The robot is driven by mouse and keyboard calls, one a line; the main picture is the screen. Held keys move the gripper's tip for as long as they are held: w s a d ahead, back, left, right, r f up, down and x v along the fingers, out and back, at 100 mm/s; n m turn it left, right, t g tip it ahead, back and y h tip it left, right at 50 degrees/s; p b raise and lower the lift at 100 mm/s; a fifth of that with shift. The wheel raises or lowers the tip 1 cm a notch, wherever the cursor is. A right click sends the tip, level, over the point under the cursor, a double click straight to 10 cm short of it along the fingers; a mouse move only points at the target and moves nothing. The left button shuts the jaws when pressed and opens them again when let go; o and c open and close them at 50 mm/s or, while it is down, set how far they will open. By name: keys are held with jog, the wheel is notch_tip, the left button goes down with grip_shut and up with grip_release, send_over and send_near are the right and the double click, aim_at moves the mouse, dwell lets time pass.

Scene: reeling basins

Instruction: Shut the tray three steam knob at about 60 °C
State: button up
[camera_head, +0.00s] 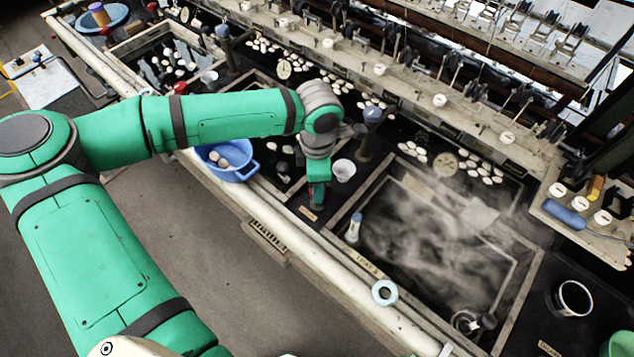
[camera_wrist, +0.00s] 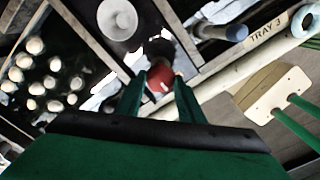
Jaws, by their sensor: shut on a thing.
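My gripper (camera_head: 318,200) points down at the front edge of the basins, left of the steaming tray. In the wrist view its fingers (camera_wrist: 161,92) are shut on a red knob (camera_wrist: 160,79); in the head view the gripper hides most of that knob. A label reading TRAY 3 (camera_wrist: 265,32) is on the pale front rail in the wrist view. The steaming tray (camera_head: 435,240) has dark water with vapour over it. A white and blue cylinder (camera_head: 354,227) stands at its left corner. I cannot read a temperature.
A blue basin (camera_head: 228,158) with cocoons sits left of my gripper. A white cup (camera_head: 343,170) stands close on the right. A pale ring (camera_head: 384,292) lies on the front rail. A blue-topped post (camera_head: 372,116) rises behind. The floor in front is clear.

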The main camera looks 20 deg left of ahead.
dwell(0.3)
jog(key=o, duration=1.1)
jog(key=shift+c, duration=0.2)
notch_tip(320, 180, up, 11)
jog(key=shift+f, duration=0.1)
